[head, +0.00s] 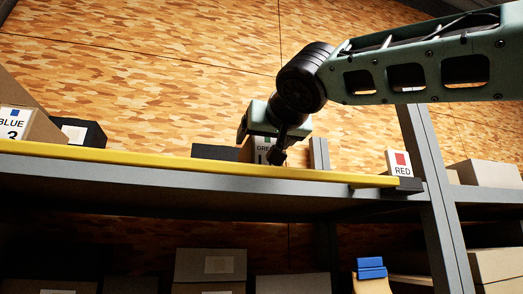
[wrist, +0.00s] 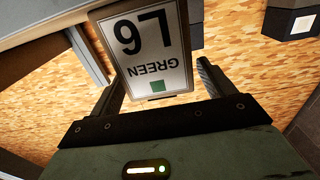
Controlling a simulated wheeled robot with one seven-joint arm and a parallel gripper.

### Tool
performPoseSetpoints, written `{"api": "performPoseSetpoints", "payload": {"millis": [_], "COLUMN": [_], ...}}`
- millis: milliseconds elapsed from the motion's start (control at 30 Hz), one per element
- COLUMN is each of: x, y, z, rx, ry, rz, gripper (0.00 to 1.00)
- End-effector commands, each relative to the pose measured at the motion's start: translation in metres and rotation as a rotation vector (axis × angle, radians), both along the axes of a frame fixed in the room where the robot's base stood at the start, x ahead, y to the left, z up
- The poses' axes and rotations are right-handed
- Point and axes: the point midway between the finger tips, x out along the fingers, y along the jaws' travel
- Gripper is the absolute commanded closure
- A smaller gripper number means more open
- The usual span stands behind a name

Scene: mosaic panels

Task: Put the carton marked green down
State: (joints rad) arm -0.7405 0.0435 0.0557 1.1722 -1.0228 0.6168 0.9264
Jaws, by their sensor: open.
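The carton marked GREEN (head: 262,149) is at the upper shelf, behind the yellow front rail. The rail hides its base, so I cannot tell whether it rests on the shelf board. In the wrist view its white label (wrist: 145,50) shows upside down, with "GREEN", a green square and large black characters. My gripper (head: 277,156) is in front of the carton in the head view and covers part of its label. In the wrist view my gripper (wrist: 160,80) is open, with one finger on each side of the carton and a gap visible beside the right finger.
The yellow rail (head: 150,159) runs along the shelf edge. A BLUE carton (head: 30,124) and a black box (head: 88,133) stand left. A dark block (head: 213,152) and a grey upright piece (head: 319,153) flank the green carton. A RED carton (head: 399,164) stands right.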

Motion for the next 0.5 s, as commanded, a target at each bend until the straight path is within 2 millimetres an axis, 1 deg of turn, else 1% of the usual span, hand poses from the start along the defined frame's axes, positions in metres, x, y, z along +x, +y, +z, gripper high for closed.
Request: {"api": "performPoseSetpoints", "payload": {"millis": [33, 200, 333, 500], "x": [-0.013, -0.048, -0.069, -0.085], "y": [-0.003, -0.014, -0.020, -0.025], "z": [-0.006, -0.006, -0.005, -0.002], "rx": [0.005, 0.003, 0.002, 0.001], "ry": [-0.003, -0.002, -0.002, -0.001], "rz": [0.003, 0.002, 0.002, 0.000], "gripper": [0.18, 0.18, 0.18, 0.18]}}
